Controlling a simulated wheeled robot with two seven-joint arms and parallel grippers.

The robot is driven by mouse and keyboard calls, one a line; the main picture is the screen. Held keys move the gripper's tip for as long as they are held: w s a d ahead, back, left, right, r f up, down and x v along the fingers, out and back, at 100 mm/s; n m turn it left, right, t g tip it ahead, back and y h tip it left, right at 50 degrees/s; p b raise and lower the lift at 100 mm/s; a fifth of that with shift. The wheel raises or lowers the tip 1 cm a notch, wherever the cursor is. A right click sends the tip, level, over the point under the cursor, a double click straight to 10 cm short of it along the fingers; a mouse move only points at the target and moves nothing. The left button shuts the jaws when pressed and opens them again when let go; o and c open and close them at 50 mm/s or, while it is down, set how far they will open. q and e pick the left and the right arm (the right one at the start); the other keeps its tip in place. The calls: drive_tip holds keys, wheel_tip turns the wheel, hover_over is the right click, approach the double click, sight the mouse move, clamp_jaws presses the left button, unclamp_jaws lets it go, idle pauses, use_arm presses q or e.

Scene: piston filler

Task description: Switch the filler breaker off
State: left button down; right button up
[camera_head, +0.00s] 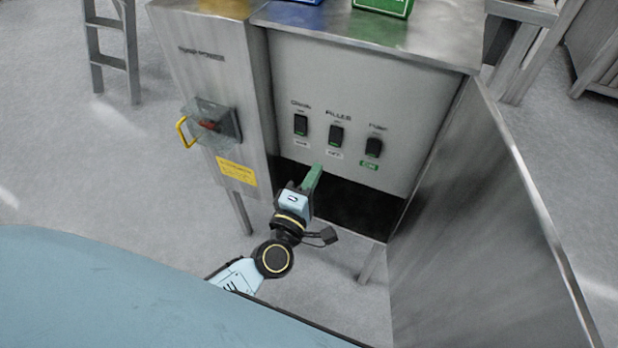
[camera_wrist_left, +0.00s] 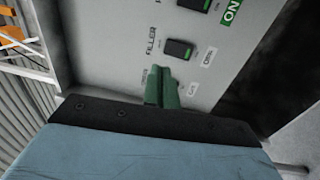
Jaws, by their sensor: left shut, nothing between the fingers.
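The filler breaker (camera_head: 336,136) is the middle of three dark switches on the grey panel, under the word FILLER. It also shows in the left wrist view (camera_wrist_left: 180,48). A small white tag sits under it; it appears to read OFF, but the print is blurred. My left gripper (camera_head: 314,171) has green fingers, shut and empty, just below the panel's switches and apart from the filler breaker in the head view. In the left wrist view its fingers (camera_wrist_left: 162,84) hide the left switch. My right gripper is not in view.
The left switch (camera_head: 301,125) has a white tag; the right switch (camera_head: 374,147) has a green ON tag. A covered red switch with a yellow handle (camera_head: 208,124) is on the left cabinet. An open metal door (camera_head: 480,230) stands at right. A dark opening lies below the panel.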

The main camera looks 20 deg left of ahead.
use_arm(q)
drive_tip(key=shift+s+r, duration=0.15)
drive_tip(key=shift+s, duration=0.85)
drive_tip(key=s+a+f+m+g+h, duration=0.1)
drive_tip(key=s+f+m+g, duration=0.25)
drive_tip(key=f, duration=0.65)
drive_tip(key=s+a+f+m+g, duration=0.2)
drive_tip(key=s+f+m, duration=0.25)
drive_tip(key=f, duration=0.45)
drive_tip(key=s+a+f+m+g+h, duration=0.1)
drive_tip(key=s+f+m+g, duration=0.3)
drive_tip(key=f, duration=0.6)
drive_tip(key=s+a+f+m+g+y, duration=0.1)
drive_tip(key=s+a+f+m+g, duration=0.1)
drive_tip(key=s, duration=0.6)
drive_tip(key=s+a+f+m+g+y, duration=0.1)
drive_tip(key=s+a+f+m+g, duration=0.2)
drive_tip(key=s+f, duration=0.4)
drive_tip(key=s+a+f+m+g+y, duration=0.1)
drive_tip(key=s+a+f+m+g, duration=0.2)
drive_tip(key=s, duration=0.7)
wheel_tip(320, 180, down, 2)
drive_tip(key=shift+s+a+f+m, duration=0.2)
drive_tip(key=shift+s+a+m, duration=0.15)
drive_tip(key=shift+a, duration=0.35)
drive_tip(key=shift+s+g, duration=0.15)
drive_tip(key=shift+g, duration=0.1)
